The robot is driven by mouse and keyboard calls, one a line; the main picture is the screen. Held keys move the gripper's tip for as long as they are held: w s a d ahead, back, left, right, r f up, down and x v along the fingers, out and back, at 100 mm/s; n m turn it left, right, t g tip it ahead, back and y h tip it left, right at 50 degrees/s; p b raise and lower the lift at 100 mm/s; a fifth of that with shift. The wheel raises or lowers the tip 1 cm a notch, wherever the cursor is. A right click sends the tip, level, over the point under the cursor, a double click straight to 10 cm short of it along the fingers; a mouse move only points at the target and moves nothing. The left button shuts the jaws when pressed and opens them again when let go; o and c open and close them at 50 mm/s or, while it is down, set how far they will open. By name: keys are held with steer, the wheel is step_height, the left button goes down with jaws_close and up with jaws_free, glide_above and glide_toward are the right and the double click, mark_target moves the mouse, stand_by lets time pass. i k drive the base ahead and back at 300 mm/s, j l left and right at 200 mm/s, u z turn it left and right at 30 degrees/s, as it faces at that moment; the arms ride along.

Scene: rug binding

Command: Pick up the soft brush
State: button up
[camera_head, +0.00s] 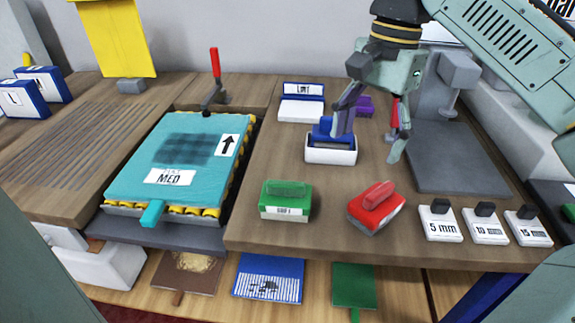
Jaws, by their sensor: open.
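Three brush-like blocks with handles are on the wooden bench: a green one (286,200) with a white label, a red one (376,207) lying turned to its right, and a blue one (331,140) in a white holder. The green block's label is too small to read surely, so I cannot tell which is the soft brush. My gripper (366,146) is open and points down, with no object visible between its fingers. Its left finger overlaps the blue block in the picture; I cannot tell whether they touch. Its right finger is over the bench, behind the red block.
A teal "MED" board (135,185) lies on yellow rollers at left. A "LINT" tray (300,111) and a purple item (364,106) are behind. A grey press (455,165) stands right. Spacers (440,226) line the front right edge. Bench between green and red blocks is clear.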

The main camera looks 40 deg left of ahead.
mark_target(279, 200)
steer(key=u, duration=0.9)
